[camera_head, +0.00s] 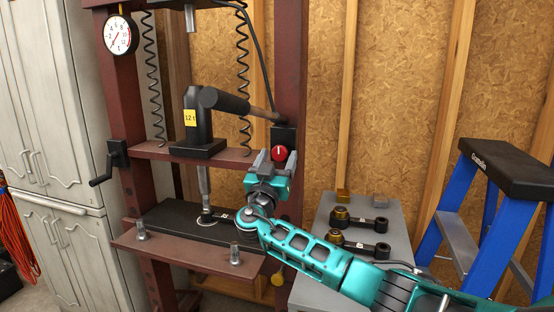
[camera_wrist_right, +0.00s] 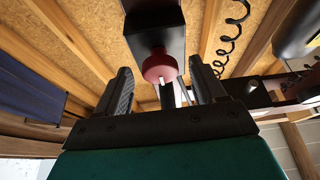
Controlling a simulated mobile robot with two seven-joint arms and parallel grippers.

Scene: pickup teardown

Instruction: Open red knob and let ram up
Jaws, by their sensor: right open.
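The red knob (camera_head: 279,153) sits on a black block on the right post of the press, with a white mark on its face. It also shows in the right wrist view (camera_wrist_right: 160,67), between and beyond the fingertips. My right gripper (camera_head: 264,158) is open just in front of and below the knob, apart from it. Its two dark fingers also show in the right wrist view (camera_wrist_right: 160,85). The ram (camera_head: 204,182) extends down from the crossbeam onto a part on the black plate. The black jack (camera_head: 197,120) with a 12 t label stands on the crossbeam. My left gripper is not seen.
A pressure gauge (camera_head: 120,35) hangs on the left post, and a crank handle (camera_head: 108,165) sticks out below it. A grey table (camera_head: 375,215) with black link parts stands right of the press. A blue stepladder (camera_head: 490,190) stands at the far right.

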